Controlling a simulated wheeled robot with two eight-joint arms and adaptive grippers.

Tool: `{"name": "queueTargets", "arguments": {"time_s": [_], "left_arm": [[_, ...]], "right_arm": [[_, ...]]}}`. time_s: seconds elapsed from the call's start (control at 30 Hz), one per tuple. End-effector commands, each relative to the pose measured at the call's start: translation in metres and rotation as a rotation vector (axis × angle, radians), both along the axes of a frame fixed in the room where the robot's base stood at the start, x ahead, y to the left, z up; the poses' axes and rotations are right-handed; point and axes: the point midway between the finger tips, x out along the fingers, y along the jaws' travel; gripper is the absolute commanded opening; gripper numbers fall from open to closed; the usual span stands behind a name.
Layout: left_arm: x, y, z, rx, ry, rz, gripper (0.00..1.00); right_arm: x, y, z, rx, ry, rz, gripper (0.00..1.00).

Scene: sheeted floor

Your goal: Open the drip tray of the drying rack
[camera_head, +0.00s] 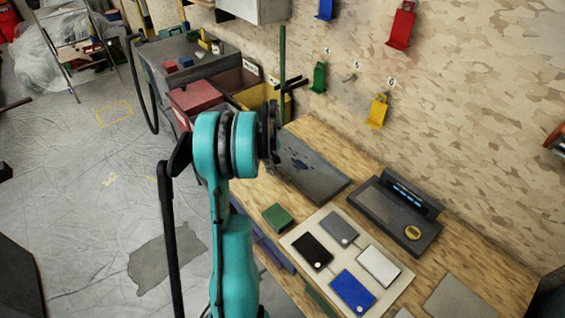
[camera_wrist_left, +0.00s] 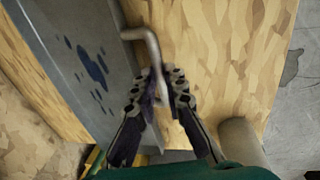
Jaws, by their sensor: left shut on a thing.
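The drip tray looks to be the flat grey tray (camera_head: 318,172) with dark blue stains at the left end of the wooden bench. In the left wrist view the stained tray (camera_wrist_left: 72,62) fills the left side, and a bent metal handle (camera_wrist_left: 148,42) stands out from its edge. My left gripper (camera_wrist_left: 162,80) is shut on this handle. In the head view the left gripper (camera_head: 271,163) is at the tray's near left edge, partly hidden by my teal arm. A green post (camera_head: 282,55) with dark pegs rises behind, perhaps the drying rack. My right gripper is not in view.
A pale board (camera_head: 343,241) with several coloured cards lies on the bench, with a green block (camera_head: 277,217) beside it. A dark device with a lit display (camera_head: 397,213) stands behind. Red (camera_head: 193,96) and yellow bins stand left of the bench. Wall hooks hang above.

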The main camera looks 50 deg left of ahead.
Motion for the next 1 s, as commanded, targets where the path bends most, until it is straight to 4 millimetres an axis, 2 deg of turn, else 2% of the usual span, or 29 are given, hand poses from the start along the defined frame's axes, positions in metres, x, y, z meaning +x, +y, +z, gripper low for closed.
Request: {"name": "queueTargets", "arguments": {"time_s": [0.13,0.43,0.47,0.5,0.53,0.87,1.0], "left_arm": [[-0.006,0.000,0.000,-0.001,0.000,0.000,0.00],[-0.006,0.000,0.000,-0.001,0.000,0.000,0.00],[-0.006,0.000,0.000,-0.001,0.000,0.000,0.17],[-0.006,0.000,0.000,-0.001,0.000,0.000,0.27],[-0.006,0.001,0.000,-0.001,0.000,0.000,0.33],[-0.007,0.001,0.002,0.000,0.000,0.000,0.33],[-0.010,0.001,0.017,0.000,0.000,0.000,0.33]], "right_arm": [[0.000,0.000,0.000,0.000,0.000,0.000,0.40],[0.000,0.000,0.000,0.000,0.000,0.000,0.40],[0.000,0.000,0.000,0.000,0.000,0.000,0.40],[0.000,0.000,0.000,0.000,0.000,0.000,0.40],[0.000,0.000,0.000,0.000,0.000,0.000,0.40],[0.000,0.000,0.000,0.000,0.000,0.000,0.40],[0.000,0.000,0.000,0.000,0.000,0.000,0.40]]}}
